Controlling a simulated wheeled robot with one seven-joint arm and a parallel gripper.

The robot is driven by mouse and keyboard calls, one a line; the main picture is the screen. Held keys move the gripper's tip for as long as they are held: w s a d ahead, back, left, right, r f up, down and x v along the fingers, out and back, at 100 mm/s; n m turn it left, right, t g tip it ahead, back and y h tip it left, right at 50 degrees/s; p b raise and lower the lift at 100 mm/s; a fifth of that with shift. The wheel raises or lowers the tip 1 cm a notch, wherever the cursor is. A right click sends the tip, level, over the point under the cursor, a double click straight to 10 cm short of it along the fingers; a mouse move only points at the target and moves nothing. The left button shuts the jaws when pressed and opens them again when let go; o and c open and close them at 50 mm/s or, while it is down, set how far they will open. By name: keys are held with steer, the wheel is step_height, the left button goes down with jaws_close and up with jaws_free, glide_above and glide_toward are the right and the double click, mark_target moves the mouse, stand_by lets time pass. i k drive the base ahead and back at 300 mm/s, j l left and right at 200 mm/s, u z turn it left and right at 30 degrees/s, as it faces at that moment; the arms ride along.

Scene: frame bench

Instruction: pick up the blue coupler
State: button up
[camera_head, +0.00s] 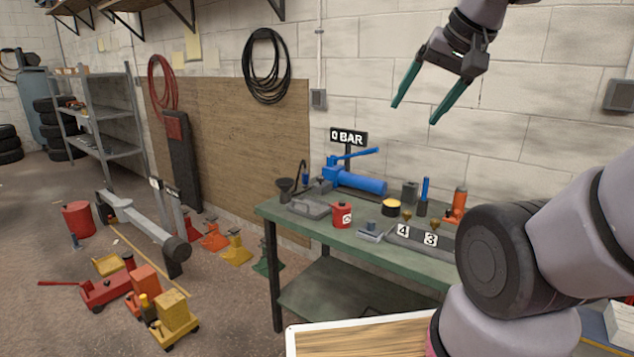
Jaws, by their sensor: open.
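My gripper (415,113) is high in front of the white block wall, its two green fingers apart with nothing between them. It is above the green bench (330,241) and well clear of everything on it. I cannot tell for sure which is the blue coupler; the small cylinder is one candidate. My arm hides the bench's right end.
A red can (342,215), a yellow-topped tin (391,207), a grey block numbered 4 and 3 (420,240) and an orange bottle jack (458,203) crowd the bench. A "0 BAR" sign (348,137) rises behind. Jacks and carts stand on the floor to the left.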

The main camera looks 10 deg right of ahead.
mark_target(305, 180)
steer(key=i+j, duration=0.15)
steer(key=z, duration=1.6)
steer(key=j, duration=0.6)
steer(key=i+j, duration=0.15)
steer(key=j, duration=1)
steer(key=i+j, duration=0.1)
steer(key=j, duration=0.5)
steer(key=j+u, duration=0.1)
steer(key=j, duration=0.45)
steer(key=i+j, duration=0.15)
steer(key=j, duration=0.45)
steer(key=i+j, duration=0.1)
steer(key=j, duration=1.05)
steer(key=i+u, duration=0.05)
